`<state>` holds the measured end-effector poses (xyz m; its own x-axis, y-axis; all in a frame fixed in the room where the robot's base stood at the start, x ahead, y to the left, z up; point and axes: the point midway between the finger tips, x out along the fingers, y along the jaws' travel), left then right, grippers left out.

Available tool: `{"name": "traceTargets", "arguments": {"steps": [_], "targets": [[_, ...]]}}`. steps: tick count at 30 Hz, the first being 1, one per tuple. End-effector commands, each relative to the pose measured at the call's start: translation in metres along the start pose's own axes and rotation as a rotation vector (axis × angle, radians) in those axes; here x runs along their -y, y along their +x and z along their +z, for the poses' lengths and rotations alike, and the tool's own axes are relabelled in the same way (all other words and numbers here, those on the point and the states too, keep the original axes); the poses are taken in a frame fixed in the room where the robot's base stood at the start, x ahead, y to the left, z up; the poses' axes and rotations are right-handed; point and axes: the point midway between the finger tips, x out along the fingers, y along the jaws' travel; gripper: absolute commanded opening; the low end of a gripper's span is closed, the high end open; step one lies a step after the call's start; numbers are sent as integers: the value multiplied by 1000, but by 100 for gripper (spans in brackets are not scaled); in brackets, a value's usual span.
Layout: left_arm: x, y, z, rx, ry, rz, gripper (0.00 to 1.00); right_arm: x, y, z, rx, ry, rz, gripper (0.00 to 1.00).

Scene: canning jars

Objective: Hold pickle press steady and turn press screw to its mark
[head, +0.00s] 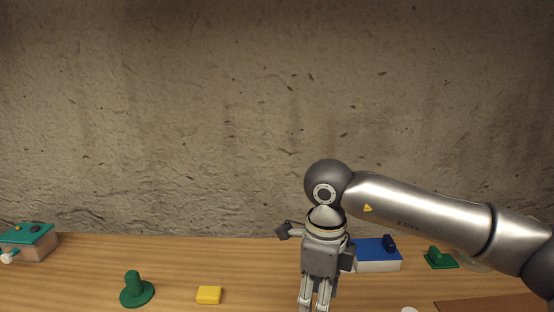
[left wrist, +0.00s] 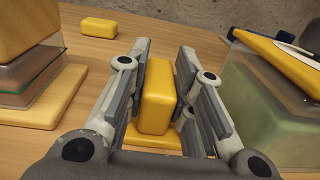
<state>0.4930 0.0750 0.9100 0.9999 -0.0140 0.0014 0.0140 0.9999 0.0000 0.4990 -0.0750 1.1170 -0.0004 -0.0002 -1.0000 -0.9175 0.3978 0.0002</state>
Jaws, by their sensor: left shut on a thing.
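In the left wrist view, my left gripper (left wrist: 164,75) has its fingers closed on both sides of an upright yellow block (left wrist: 155,97). The block stands on a yellow base (left wrist: 150,137), partly hidden by the fingers. I cannot tell for sure which object is the pickle press, and no screw mark is readable. My right gripper (head: 316,292) points down in the head view, at the bottom edge. Its fingertips are cut off there, so its opening and what is between them are hidden. My left gripper is outside the head view.
A clear-sided yellow-topped object (left wrist: 30,75) stands left of my left gripper, and a greenish box (left wrist: 265,115) stands close on its right. The head view shows a green knob (head: 135,290), a yellow block (head: 208,295), a blue-topped box (head: 375,253) and a green-topped box (head: 28,242).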

Motion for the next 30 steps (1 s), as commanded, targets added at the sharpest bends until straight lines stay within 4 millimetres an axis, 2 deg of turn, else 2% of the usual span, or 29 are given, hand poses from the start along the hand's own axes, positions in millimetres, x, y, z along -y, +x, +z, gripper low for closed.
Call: {"name": "traceTargets", "arguments": {"steps": [6,11,30], "targets": [[0,0,0,1,0,0,0,0,2,0,-1,96,0,48],[0,0,0,1,0,1,0,0,16,0,-1,101,1,48],[0,0,0,1,0,1,0,0,105,0,-1,98,1,48]]}}
